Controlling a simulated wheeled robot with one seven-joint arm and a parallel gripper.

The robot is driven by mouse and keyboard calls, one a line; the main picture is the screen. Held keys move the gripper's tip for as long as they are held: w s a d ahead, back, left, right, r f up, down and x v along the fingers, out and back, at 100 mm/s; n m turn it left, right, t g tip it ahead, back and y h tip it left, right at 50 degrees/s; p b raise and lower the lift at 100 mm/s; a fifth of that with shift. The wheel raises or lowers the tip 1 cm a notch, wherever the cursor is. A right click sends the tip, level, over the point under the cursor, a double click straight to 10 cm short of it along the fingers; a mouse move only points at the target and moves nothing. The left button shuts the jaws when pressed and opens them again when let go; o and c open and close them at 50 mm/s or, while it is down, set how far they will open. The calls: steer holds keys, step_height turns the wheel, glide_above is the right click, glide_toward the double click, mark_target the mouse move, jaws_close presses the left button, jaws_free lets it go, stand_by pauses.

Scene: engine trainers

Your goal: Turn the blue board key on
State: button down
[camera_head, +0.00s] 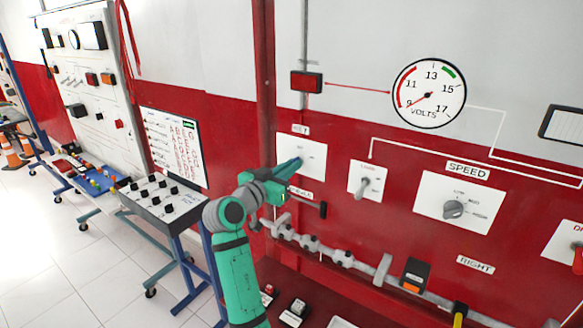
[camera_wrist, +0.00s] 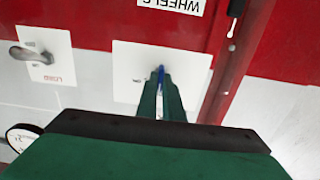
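The blue board key (camera_wrist: 161,74) shows as a narrow blue piece standing out from a white square panel (camera_wrist: 196,62) in the wrist view. The same panel (camera_head: 314,158) is on the red wall in the head view, with small marks too fine to read. My gripper (camera_wrist: 161,84) is at the panel, its two green fingers close together with the blue key between their tips. In the head view my gripper (camera_head: 296,164) reaches the panel from the left and covers the key. The key's turn angle cannot be told.
To the right are a white panel with a grey lever (camera_head: 364,186), a speed knob (camera_head: 453,209) and a volts gauge (camera_head: 429,93). A grey pipe with fittings (camera_head: 343,258) runs below. A switch console (camera_head: 160,198) on a blue stand is at left.

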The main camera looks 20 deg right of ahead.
stand_by(0.4)
steer(key=m, duration=1.1)
steer(key=shift+s+d+f+m, duration=0.1)
steer(key=shift+s+m, duration=0.05)
steer(key=shift+m, duration=0.25)
steer(key=shift+d, duration=0.1)
stand_by(0.3)
steer(key=c, duration=1.9)
jaws_free()
